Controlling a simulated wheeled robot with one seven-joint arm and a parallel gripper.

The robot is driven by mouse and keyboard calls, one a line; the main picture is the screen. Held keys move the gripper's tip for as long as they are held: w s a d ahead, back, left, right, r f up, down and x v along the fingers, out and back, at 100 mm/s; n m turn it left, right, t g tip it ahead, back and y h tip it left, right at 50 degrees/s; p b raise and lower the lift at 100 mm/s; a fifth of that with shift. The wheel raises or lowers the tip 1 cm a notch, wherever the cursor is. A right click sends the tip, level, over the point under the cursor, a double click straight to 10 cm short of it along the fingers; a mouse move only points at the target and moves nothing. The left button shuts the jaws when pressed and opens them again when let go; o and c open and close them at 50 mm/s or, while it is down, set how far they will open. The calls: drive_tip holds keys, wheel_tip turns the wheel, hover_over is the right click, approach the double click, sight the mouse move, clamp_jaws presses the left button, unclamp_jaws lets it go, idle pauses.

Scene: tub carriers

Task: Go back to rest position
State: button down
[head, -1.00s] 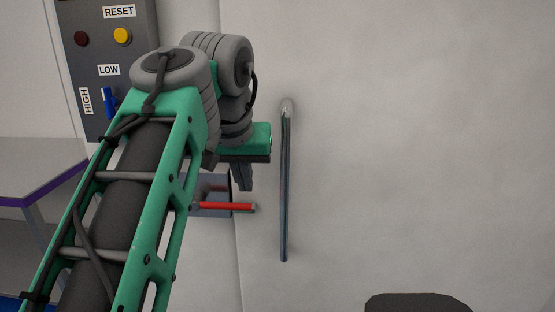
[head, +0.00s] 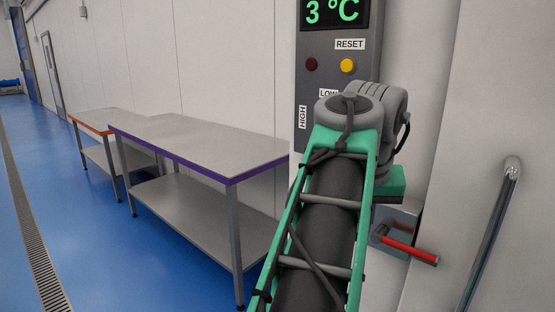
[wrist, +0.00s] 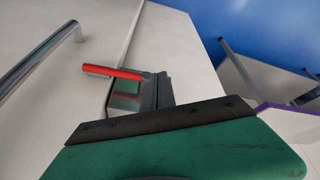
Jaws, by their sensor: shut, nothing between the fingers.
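My gripper (wrist: 163,92) shows in the wrist view as two dark fingers close together, shut and empty. They stand in front of the grey latch box with the red handle (wrist: 112,72); I cannot tell how far apart they are. In the head view my green arm reaches up toward the grey control panel (head: 313,84), and the fingers are hidden behind it. The red handle (head: 410,251) sticks out to the right, below my wrist.
A steel table with purple edging (head: 200,146) stands left of my arm, with an orange-edged table (head: 93,122) beyond it. A vertical metal bar handle (head: 490,235) is on the pale door at right; it also shows in the wrist view (wrist: 42,58). Blue floor (head: 95,240) is clear at left.

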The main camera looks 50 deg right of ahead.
drive_tip(key=w+a+f+n+t+y+p, duration=0.1)
drive_tip(key=w+a+f+n+p, duration=0.2)
drive_tip(key=w+a, duration=0.5)
drive_tip(key=w+a+f+n+y+p, duration=0.1)
drive_tip(key=w+a+f+n+p, duration=0.2)
drive_tip(key=w+a, duration=0.45)
drive_tip(key=w+a+f+n+y+p, duration=0.1)
drive_tip(key=a+f+n+p, duration=0.1)
drive_tip(key=a, duration=0.8)
drive_tip(key=w+a+f+n+t+y+p, duration=0.1)
drive_tip(key=w+a+f+n+p, duration=0.1)
drive_tip(key=a+f+n, duration=0.2)
drive_tip(key=a+f, duration=0.3)
drive_tip(key=a, duration=0.3)
drive_tip(key=shift+a+n, duration=0.2)
drive_tip(key=shift+n, duration=0.1)
